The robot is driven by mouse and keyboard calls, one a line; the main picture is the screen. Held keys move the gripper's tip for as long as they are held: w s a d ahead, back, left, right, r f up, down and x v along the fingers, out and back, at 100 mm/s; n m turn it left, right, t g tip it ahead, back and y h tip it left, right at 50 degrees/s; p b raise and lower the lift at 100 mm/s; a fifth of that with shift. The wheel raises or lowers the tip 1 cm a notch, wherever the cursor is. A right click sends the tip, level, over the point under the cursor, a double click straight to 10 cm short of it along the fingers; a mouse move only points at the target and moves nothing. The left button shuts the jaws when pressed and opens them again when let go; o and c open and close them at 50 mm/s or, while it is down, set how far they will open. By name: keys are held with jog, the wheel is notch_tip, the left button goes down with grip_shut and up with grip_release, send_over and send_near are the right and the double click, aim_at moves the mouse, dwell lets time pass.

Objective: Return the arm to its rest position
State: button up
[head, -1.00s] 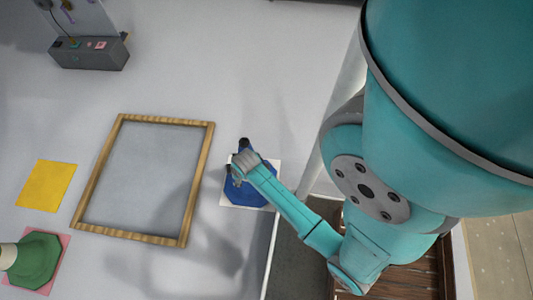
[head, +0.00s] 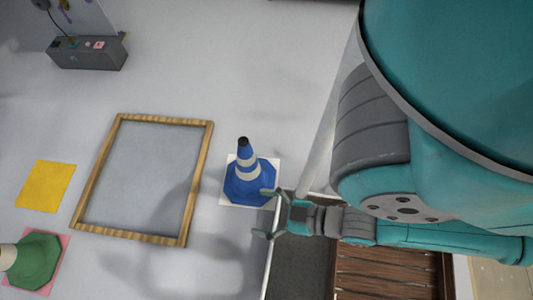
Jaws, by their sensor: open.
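My gripper (head: 265,216) is open and empty in the head view. It points left, above the right edge of the white surface, just below and right of the blue cone. The teal arm (head: 440,237) runs from it to the right edge of the picture. The blue cone (head: 248,188) with white bands and a dark tip stands upright on a white square (head: 229,201). One fingertip overlaps the lower right edge of the cone's base in the picture. I cannot tell whether they touch.
A wooden frame (head: 194,180) lies left of the cone. A yellow square (head: 46,186) and a green cone (head: 35,262) on a pink square (head: 60,274) are further left. A grey control box (head: 87,53) is at upper left. A slatted wooden crate (head: 388,272) is below my arm.

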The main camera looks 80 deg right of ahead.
jog(key=shift+s+a+r+t+y, duration=0.1)
jog(key=shift+s+r+t+y, duration=0.05)
jog(key=shift+r, duration=0.45)
jog(key=shift+s+a+r+t+y, duration=0.1)
jog(key=shift+s+r, duration=0.1)
jog(key=shift+r, duration=0.4)
jog(key=shift+s+a+r+t+y, duration=0.1)
jog(key=shift+s+r+t+y, duration=0.05)
jog(key=shift+r, duration=0.45)
